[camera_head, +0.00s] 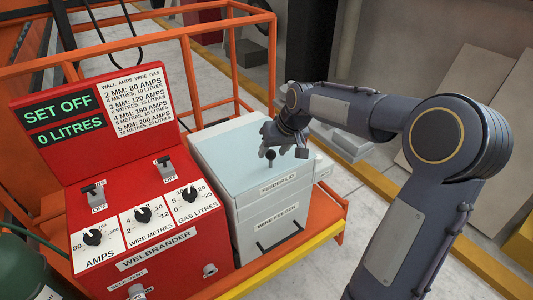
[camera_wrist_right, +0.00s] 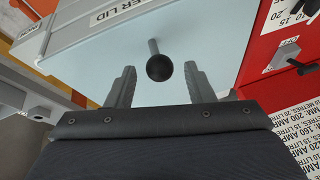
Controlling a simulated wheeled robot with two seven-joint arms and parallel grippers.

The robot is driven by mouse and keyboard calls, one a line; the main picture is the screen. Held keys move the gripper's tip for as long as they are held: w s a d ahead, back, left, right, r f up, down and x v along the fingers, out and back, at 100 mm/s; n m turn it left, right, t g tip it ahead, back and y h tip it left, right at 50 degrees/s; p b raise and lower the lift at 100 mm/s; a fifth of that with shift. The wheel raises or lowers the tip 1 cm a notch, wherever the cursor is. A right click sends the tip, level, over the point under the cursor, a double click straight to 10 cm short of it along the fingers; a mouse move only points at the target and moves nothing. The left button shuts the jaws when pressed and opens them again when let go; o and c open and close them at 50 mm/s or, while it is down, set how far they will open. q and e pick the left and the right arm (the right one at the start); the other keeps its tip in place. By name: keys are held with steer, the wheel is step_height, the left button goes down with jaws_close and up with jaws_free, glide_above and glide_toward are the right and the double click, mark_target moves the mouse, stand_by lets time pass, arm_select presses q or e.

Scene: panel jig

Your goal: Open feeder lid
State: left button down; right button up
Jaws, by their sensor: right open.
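The feeder lid (camera_head: 232,160) is a pale blue-grey top on the grey wire feeder box (camera_head: 262,226) and lies closed. A black ball knob on a short stem (camera_head: 270,157) stands up from it near the "FEEDER LID" label. My right gripper (camera_head: 283,150) is above the lid, close to the knob. In the right wrist view the knob (camera_wrist_right: 160,66) sits between and slightly beyond the two fingertips, with gaps on both sides. The right gripper is open and empty. My left gripper is in neither view.
The red welder panel (camera_head: 142,205) stands directly left of the feeder box, with knobs, switches and a display reading "SET OFF 0 LITRES". An orange rail frame (camera_head: 170,45) runs behind. An orange and yellow edge (camera_head: 295,257) runs along the front. A green cylinder (camera_head: 25,270) is at lower left.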

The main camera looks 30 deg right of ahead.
steer(key=shift+x, duration=1.5)
jaws_close()
